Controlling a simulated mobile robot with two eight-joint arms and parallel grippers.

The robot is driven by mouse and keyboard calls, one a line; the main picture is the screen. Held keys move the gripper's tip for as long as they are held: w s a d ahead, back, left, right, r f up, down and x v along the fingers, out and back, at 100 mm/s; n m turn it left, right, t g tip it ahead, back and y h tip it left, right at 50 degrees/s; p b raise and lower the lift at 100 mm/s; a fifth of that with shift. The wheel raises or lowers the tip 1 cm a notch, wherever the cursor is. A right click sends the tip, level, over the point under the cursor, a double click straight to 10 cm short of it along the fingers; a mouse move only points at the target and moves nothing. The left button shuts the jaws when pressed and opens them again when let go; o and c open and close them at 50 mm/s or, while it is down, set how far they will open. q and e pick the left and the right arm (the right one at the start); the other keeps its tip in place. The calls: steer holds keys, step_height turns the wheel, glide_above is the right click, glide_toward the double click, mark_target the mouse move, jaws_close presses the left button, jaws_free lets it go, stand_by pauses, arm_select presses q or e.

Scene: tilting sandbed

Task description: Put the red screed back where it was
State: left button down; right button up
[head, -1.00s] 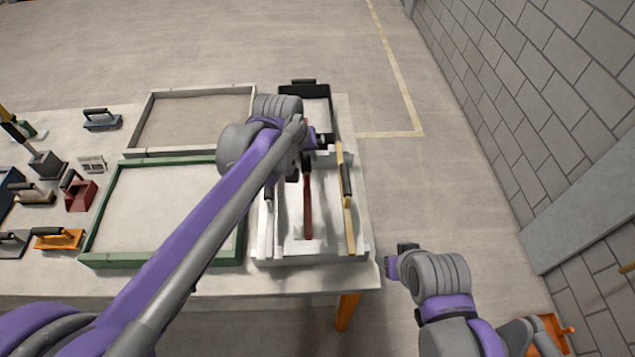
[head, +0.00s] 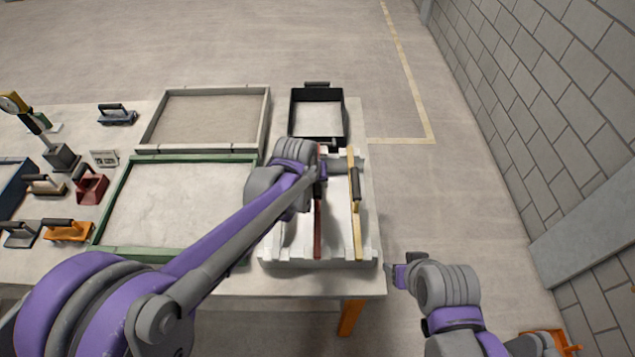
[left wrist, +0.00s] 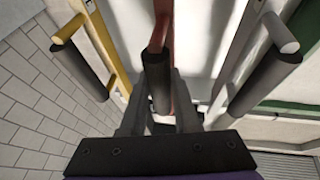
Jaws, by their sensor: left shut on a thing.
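The red screed (head: 318,235) lies lengthwise over the white rack (head: 285,256), between the yellow screed (head: 352,178) and a grey screed mostly hidden behind my left arm in the head view. Its near end overlaps the rack's front edge; I cannot tell whether it rests in a notch. My left gripper (head: 322,172) is over it. In the left wrist view my fingers (left wrist: 160,112) are shut around the red screed's dark handle (left wrist: 158,80), with the yellow screed (left wrist: 95,40) at left and the grey screed (left wrist: 240,50) at right. My right gripper (head: 400,268) is off the table's right edge, its jaws unclear.
A green-framed bed (head: 160,159) is left of the rack, a pale-framed bed (head: 210,90) behind it. A black tray (head: 292,118) stands behind the rack. Several hand tools and a gauge stand (head: 62,157) are on the left. Open floor and a block wall are at right.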

arm_select(q)
steer(key=shift+f+b, duration=0.3)
steer(key=shift+f, duration=0.15)
steer(key=c, duration=0.7)
jaws_free()
steer(key=shift+o, duration=0.3)
steer(key=shift+r, duration=0.15)
